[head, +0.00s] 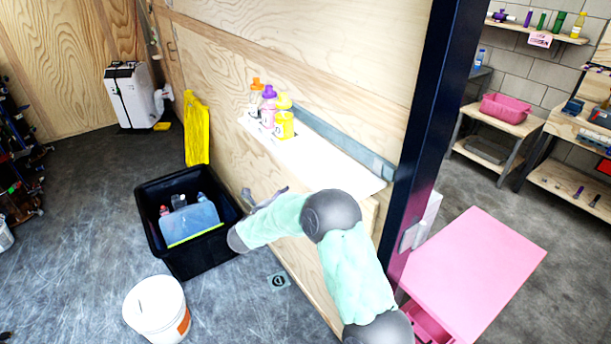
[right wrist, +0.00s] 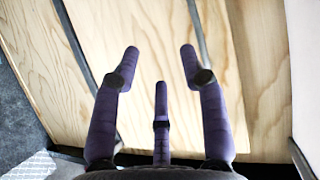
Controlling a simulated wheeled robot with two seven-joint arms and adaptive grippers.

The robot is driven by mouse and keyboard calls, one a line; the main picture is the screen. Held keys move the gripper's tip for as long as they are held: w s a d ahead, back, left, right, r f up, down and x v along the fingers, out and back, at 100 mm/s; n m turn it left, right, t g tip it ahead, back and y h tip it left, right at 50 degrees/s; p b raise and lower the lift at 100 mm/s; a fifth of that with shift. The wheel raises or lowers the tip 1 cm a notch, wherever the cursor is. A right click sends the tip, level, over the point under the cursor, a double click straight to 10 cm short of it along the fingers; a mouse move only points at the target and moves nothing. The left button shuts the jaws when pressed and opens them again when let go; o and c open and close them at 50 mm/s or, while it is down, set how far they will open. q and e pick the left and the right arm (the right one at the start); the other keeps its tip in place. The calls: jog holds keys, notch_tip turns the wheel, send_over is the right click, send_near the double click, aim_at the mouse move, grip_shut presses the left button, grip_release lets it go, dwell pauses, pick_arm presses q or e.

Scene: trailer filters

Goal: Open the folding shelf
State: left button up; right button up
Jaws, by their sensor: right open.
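A light wooden wall carries a white-topped shelf (head: 345,167) with a grey metal strip along its back. A plain wooden panel (head: 232,165) lies below it; I cannot tell which part folds. My right arm reaches up from the bottom, and its gripper (head: 265,199) is low beside the panel, below the shelf, partly hidden by the arm. In the right wrist view the right gripper (right wrist: 160,70) has its three purple fingers spread and empty, facing wooden boards (right wrist: 150,30) with dark gaps between them. Contact with the wood cannot be told. My left gripper is out of view.
Three bottles (head: 269,112) stand on the shelf's far end. A black crate (head: 180,262) with items, a white bucket (head: 158,305) and a yellow folded sign (head: 196,130) stand on the floor. A dark post (head: 432,120) and pink box (head: 470,270) are at the right.

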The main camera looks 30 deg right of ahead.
jog(key=w+d+r+m+g+h+b, duration=0.1)
jog(key=w+d+r+m+b, duration=0.1)
jog(key=d, duration=0.9)
jog(key=shift+w+m+g, duration=0.4)
jog(key=shift+w+m, duration=0.3)
jog(key=shift+w, duration=0.3)
grip_shut()
